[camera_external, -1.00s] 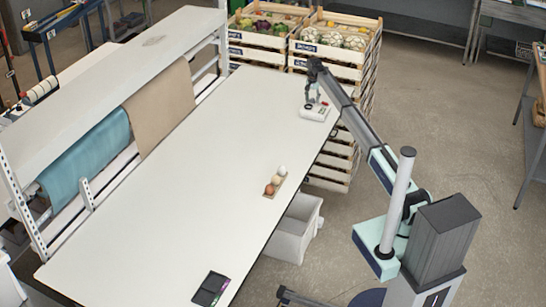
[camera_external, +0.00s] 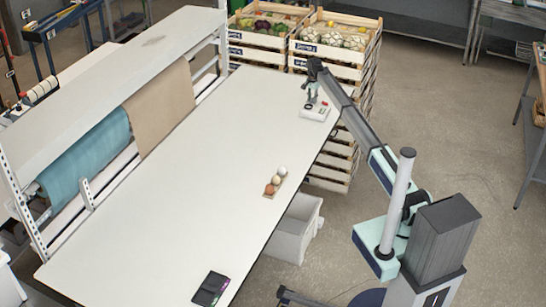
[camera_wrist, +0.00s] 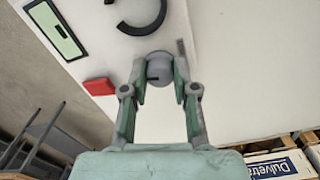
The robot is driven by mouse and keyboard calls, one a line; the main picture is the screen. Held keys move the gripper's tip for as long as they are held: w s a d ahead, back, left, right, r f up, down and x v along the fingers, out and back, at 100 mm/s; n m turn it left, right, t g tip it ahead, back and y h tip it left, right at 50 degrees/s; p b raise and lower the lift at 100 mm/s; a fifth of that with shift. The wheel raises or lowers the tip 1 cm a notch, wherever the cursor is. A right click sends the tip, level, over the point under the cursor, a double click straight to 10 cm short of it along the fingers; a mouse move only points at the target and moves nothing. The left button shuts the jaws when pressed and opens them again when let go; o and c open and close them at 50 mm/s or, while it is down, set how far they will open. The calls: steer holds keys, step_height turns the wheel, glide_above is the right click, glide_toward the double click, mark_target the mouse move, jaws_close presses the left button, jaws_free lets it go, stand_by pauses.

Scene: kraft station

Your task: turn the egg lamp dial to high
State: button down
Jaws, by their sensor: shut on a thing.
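The egg lamp (camera_external: 315,113) is a small white box at the far right end of the white table. The grey round dial (camera_wrist: 159,68) with a dark mark sits between the two fingers of my gripper (camera_wrist: 160,83). My gripper is shut on the dial, one finger on each side. A black curved scale (camera_wrist: 140,18) lies beyond the dial, partly cut off. A red switch (camera_wrist: 99,86) and a green display (camera_wrist: 57,32) are to the left. My gripper also shows above the box in the external view (camera_external: 312,101).
Several eggs (camera_external: 276,180) sit in a small holder at the table's middle right edge. A dark tablet-like device (camera_external: 211,288) lies at the near end. Stacked vegetable crates (camera_external: 340,72) stand just behind the lamp. Most of the white table (camera_external: 180,190) is clear.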

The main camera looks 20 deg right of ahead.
steer(key=m, duration=0.4)
steer(key=shift+m, duration=0.3)
steer(key=m, duration=0.4)
steer(key=shift+m, duration=0.3)
steer(key=shift+f, duration=0.1)
steer(key=c, duration=0.9)
jaws_free()
steer(key=shift+n, duration=0.4)
